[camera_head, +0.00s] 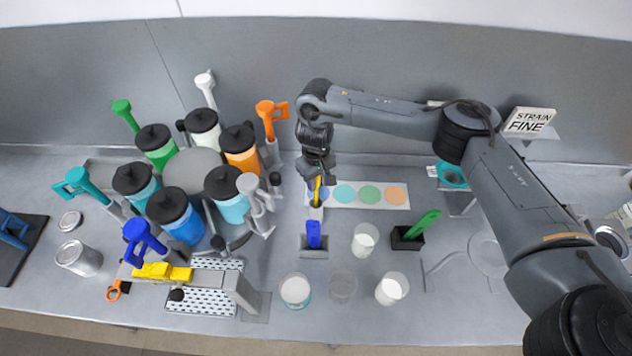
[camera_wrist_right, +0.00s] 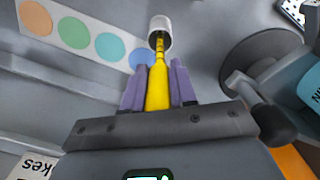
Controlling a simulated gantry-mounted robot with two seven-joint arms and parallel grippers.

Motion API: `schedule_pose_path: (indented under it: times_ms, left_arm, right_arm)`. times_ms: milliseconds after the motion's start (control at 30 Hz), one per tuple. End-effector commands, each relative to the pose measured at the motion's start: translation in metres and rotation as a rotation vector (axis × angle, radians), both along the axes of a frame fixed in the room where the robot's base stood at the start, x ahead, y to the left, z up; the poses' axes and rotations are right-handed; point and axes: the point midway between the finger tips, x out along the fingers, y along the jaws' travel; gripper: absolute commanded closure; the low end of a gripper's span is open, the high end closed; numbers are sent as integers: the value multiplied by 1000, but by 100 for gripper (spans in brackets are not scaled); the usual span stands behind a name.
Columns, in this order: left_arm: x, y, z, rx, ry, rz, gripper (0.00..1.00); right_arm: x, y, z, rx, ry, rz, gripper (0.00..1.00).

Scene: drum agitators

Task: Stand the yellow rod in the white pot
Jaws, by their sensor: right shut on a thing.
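My right gripper (camera_head: 316,182) is shut on the yellow rod (camera_head: 318,190), which points down and away from the fingers. The rod also shows between the purple-grey fingers in the right wrist view (camera_wrist_right: 158,88). The small white pot (camera_head: 316,212) stands right below the gripper. In the right wrist view the rod's thin end overlaps the mouth of the white pot (camera_wrist_right: 161,24) and looks to be inside it. How deep it reaches I cannot tell. My left gripper is not in view.
Behind the pot lies a card with coloured circles (camera_head: 370,204). In front is a blue-handled tool in a grey holder (camera_head: 314,252). A green scoop in a black block (camera_head: 407,238) and several cups stand to the right. Black-lidded jars (camera_head: 185,227) crowd the left.

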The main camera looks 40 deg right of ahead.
Motion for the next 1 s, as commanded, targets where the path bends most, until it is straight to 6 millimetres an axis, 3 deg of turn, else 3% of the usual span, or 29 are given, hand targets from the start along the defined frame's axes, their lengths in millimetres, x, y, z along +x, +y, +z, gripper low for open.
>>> schedule_pose_path:
  times_ms: [467, 500, 633, 1000]
  left_arm:
    - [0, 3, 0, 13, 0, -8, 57]
    - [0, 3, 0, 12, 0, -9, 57]
    - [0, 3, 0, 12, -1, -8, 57]
    - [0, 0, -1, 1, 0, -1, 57]
  right_arm:
    - [0, 0, -6, 1, 0, 0, 100]
    - [0, 0, -5, 1, -1, 0, 68]
    - [0, 0, -5, 1, -1, 0, 48]
    - [1, 0, -2, 0, -2, 0, 48]
